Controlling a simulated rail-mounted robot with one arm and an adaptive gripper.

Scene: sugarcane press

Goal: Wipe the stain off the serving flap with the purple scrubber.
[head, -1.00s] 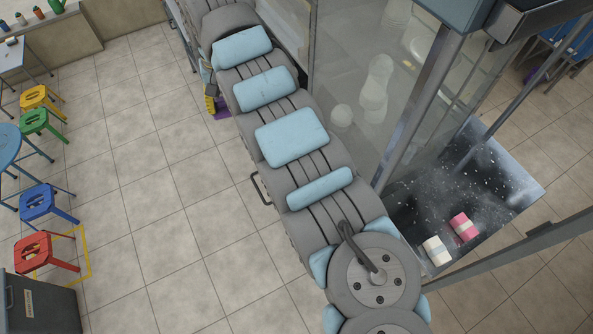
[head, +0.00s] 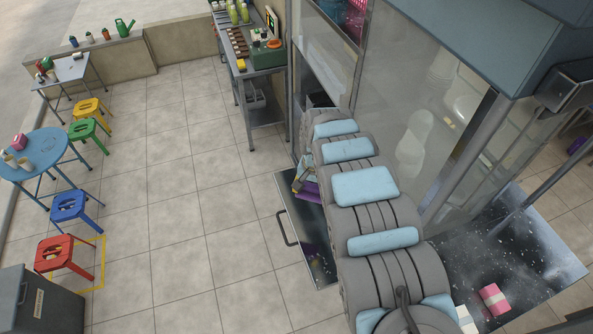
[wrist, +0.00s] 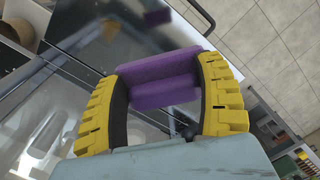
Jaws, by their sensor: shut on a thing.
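My gripper (wrist: 170,88) is shut on the purple scrubber (wrist: 163,80), which sits between its yellow-and-black fingers in the wrist view. In the head view the scrubber (head: 311,190) shows partly beside my arm, over the upper end of the serving flap (head: 305,232). The flap is a dark glossy panel with a bar handle on its left edge, partly hidden by my arm. In the wrist view the flap (wrist: 100,40) lies beyond the scrubber, with the handle (wrist: 197,14) at top. Contact is unclear.
The glass booth (head: 400,120) stands right of the flap. A dark speckled counter (head: 520,240) at right holds a pink-and-white block (head: 493,299). A side table (head: 262,112) with goods stands behind. Stools line the left; the tiled floor (head: 190,210) between is clear.

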